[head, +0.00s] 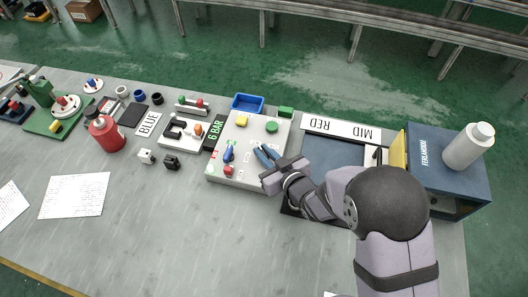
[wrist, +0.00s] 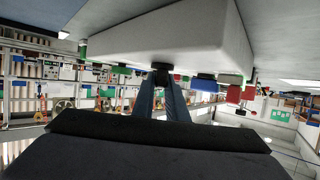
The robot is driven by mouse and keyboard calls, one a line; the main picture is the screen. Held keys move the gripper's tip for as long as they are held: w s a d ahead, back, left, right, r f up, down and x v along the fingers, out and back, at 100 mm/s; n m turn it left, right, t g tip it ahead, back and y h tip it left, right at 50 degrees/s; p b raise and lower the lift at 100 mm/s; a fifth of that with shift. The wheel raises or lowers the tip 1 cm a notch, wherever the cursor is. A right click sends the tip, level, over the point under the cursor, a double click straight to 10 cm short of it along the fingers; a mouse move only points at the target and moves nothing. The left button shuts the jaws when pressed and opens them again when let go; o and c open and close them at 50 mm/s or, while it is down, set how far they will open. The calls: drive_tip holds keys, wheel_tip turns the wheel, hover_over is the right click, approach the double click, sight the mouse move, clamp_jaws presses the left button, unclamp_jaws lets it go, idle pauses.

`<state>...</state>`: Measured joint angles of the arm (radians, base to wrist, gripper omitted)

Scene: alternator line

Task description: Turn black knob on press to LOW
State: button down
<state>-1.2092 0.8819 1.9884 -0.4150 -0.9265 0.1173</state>
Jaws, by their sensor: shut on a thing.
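The press (head: 250,140) is a pale grey box with several coloured controls on its top, in the middle of the bench in the head view. My gripper (head: 265,152) reaches in from the right, with its blue-grey fingers at the right part of that top. In the wrist view my gripper (wrist: 161,84) is shut on the black knob (wrist: 161,67), which stands out from the pale face of the press (wrist: 190,38). In the head view the fingers hide the knob. The knob's setting and the LOW mark cannot be read.
A blue knob (head: 229,153), red button (head: 228,171), yellow button (head: 241,122) and green button (head: 271,127) are on the press. A blue tray (head: 247,102) stands behind it. A blue machine (head: 445,165) stands right.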

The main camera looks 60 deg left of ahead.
drive_tip(key=shift+s+f+m+t+b, duration=0.1)
drive_tip(key=shift+m+t+b, duration=0.3)
drive_tip(key=shift+t+b, duration=0.15)
drive_tip(key=shift+m+t+b, duration=0.35)
drive_tip(key=shift+m+b, duration=0.05)
drive_tip(key=shift+b, duration=0.15)
drive_tip(key=m+t+b, duration=0.2)
drive_tip(key=t, duration=0.1)
drive_tip(key=shift+s+m+h, duration=0.2)
drive_tip(key=shift+m+h, duration=0.2)
drive_tip(key=m+t+h, duration=0.1)
drive_tip(key=m+t, duration=0.1)
drive_tip(key=shift+a+m+t+h+p, duration=0.1)
drive_tip(key=shift+m+t+h+p, duration=0.2)
drive_tip(key=shift+t+p, duration=0.1)
drive_tip(key=shift+m+t+h+p, duration=0.45)
drive_tip(key=shift+m+t+h, duration=0.15)
drive_tip(key=shift+m+t, duration=0.2)
drive_tip(key=shift+w+m+t, duration=0.1)
drive_tip(key=shift+m+t, duration=0.2)
drive_tip(key=c, duration=1.8)
unclamp_jaws()
drive_tip(key=shift+o, duration=0.2)
